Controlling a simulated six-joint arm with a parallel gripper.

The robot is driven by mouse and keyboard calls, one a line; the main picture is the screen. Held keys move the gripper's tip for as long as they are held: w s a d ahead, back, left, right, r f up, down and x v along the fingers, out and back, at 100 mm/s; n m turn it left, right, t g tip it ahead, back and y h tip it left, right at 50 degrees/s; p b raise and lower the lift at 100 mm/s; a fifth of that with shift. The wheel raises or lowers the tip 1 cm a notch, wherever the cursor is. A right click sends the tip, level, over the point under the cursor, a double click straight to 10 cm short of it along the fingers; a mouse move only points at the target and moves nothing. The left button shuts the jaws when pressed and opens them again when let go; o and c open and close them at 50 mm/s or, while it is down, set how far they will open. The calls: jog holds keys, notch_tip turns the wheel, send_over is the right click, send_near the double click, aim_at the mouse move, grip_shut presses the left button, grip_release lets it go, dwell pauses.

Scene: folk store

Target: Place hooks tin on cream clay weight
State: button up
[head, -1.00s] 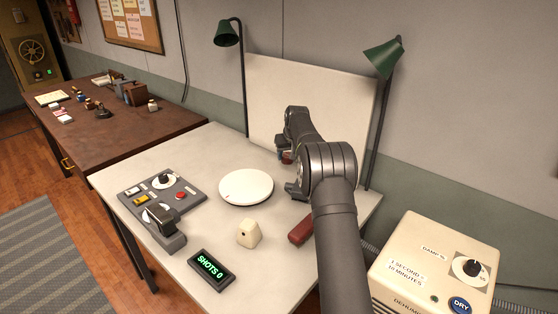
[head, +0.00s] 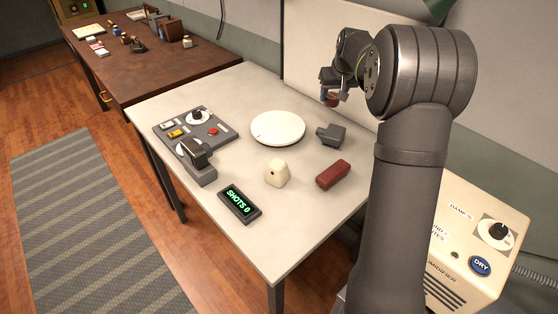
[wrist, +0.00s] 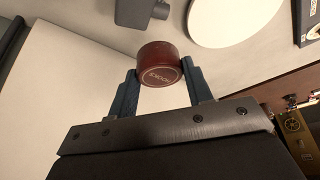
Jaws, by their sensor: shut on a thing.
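My gripper (head: 334,92) is shut on the hooks tin (head: 331,101), a small round dark red tin. The wrist view shows the tin (wrist: 159,66) between the two blue fingertips, its lettered lid facing the camera. The tin is held up in front of the pale backdrop at the back right of the white table. The cream clay weight (head: 277,173), a small block with a dark hole in its side, sits on the table near the front middle. It is well apart from my gripper, to the left and nearer the camera.
A white round disc (head: 278,128), a dark grey device (head: 331,135) and a dark red block (head: 333,174) surround the weight. A control panel (head: 195,135) and the SHOTS display (head: 239,202) stand left and front. A dehumidifier (head: 470,250) is at right.

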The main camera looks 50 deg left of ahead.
jog(key=s+d+r, duration=0.1)
jog(key=s+d, duration=0.4)
jog(key=s, duration=0.4)
jog(key=s+d, duration=0.6)
jog(key=s, duration=0.4)
send_over(277, 160)
jog(key=s+d, duration=0.1)
jog(key=d, duration=0.1)
jog(key=f, duration=0.6)
jog(key=shift+a+f, duration=0.15)
jog(key=shift+a, duration=0.05)
jog(key=shift+f, duration=1.95)
jog(key=shift+f, duration=0.15)
jog(key=o, duration=1)
